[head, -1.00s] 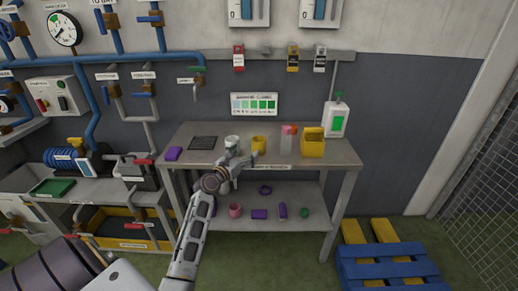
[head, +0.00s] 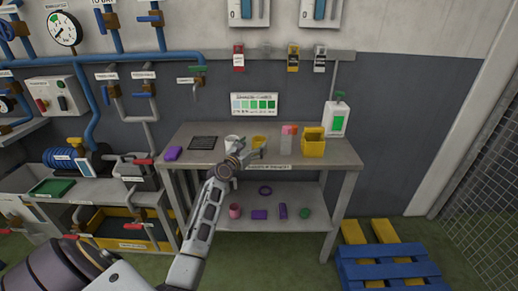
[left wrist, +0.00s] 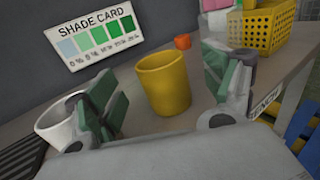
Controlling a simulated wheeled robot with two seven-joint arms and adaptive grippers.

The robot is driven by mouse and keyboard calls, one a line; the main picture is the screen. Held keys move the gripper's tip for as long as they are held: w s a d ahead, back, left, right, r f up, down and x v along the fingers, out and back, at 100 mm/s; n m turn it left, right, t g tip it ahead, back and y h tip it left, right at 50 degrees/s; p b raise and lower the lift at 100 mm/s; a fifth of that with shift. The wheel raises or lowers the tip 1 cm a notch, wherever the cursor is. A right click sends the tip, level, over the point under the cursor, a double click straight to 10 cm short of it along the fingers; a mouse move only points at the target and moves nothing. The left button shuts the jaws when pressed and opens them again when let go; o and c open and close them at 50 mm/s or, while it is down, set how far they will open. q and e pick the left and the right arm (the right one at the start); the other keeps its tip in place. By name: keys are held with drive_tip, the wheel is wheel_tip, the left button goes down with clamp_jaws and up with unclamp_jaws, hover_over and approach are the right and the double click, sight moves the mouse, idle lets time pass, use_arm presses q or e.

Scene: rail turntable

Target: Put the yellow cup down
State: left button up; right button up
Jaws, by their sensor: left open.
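The yellow cup (left wrist: 167,84) stands upright on the bench top, its open rim facing up. In the left wrist view it sits between the two spread fingers of my left gripper (left wrist: 163,92), with gaps at both sides. In the head view my left gripper (head: 252,150) is at the bench's front edge and partly hides the yellow cup (head: 259,139). The gripper is open and holds nothing. My right gripper is not in view.
A white cup (left wrist: 58,122) is close left of the gripper; a yellow basket (head: 313,144) and a clear pink-topped container (head: 287,142) stand right. A purple block (head: 173,153) and dark grid (head: 203,142) lie left on the bench (head: 222,171). The lower shelf (head: 265,225) holds several items.

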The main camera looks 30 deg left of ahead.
sight(259, 138)
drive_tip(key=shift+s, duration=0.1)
use_arm(q)
drive_tip(key=shift+w, duration=0.5)
drive_tip(key=shift+w+a+b, duration=0.1)
drive_tip(key=shift+w+b, duration=0.2)
drive_tip(key=shift+w, duration=1.8)
drive_tip(key=c, duration=1.1)
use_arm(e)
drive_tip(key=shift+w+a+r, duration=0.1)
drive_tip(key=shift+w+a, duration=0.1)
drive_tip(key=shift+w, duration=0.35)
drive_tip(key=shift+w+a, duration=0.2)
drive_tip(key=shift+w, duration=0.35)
use_arm(q)
drive_tip(key=shift+r, duration=0.6)
drive_tip(key=shift+r+p, duration=1.25)
drive_tip(key=shift+r, duration=3.15)
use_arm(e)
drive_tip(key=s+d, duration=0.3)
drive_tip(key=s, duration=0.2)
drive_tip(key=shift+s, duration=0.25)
